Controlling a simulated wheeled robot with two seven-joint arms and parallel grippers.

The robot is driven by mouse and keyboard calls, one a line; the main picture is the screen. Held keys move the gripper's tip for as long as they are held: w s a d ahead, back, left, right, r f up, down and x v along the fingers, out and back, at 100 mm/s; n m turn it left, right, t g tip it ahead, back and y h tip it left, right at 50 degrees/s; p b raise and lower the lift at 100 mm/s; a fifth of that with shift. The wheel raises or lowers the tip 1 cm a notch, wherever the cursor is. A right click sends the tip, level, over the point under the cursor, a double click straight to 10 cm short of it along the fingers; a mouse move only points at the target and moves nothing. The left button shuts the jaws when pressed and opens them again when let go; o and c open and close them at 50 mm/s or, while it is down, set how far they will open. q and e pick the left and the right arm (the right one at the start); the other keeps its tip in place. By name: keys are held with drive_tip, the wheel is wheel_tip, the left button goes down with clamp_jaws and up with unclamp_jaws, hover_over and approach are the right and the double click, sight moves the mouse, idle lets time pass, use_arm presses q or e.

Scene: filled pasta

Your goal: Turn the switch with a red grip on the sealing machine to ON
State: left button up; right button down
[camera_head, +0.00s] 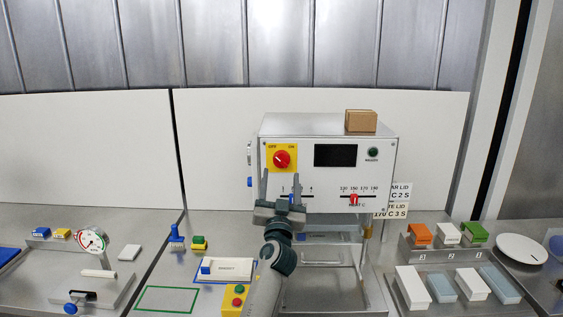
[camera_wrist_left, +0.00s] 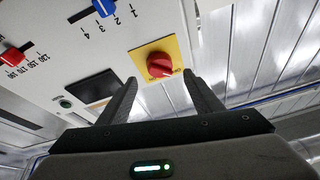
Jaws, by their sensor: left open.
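The sealing machine (camera_head: 330,131) is a white box with a metal top. Its switch with a red grip (camera_head: 282,159) sits on a yellow plate marked OFF at upper left and ON at upper right. The grip's exact pointing direction is hard to tell. In the wrist view the red grip (camera_wrist_left: 159,64) lies ahead, between the two fingertips in the picture. My left gripper (camera_head: 281,175) is open and empty, fingers pointing up, just below the switch in the head view. It also shows in the wrist view (camera_wrist_left: 160,78), with no visible contact with the grip. My right gripper is out of view.
The machine front also has a dark display (camera_head: 335,155), a blue slider (camera_wrist_left: 104,7) and a red slider (camera_head: 354,199). A brown box (camera_head: 361,121) stands on top. A red-and-green button box (camera_head: 236,299) and coloured blocks lie on the counter.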

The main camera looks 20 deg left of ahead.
sight(282, 163)
use_arm(q)
drive_tip(key=shift+p+x, duration=0.35)
drive_tip(key=shift+x, duration=2.5)
drive_tip(key=shift+c, duration=0.6)
drive_tip(key=c, duration=0.9)
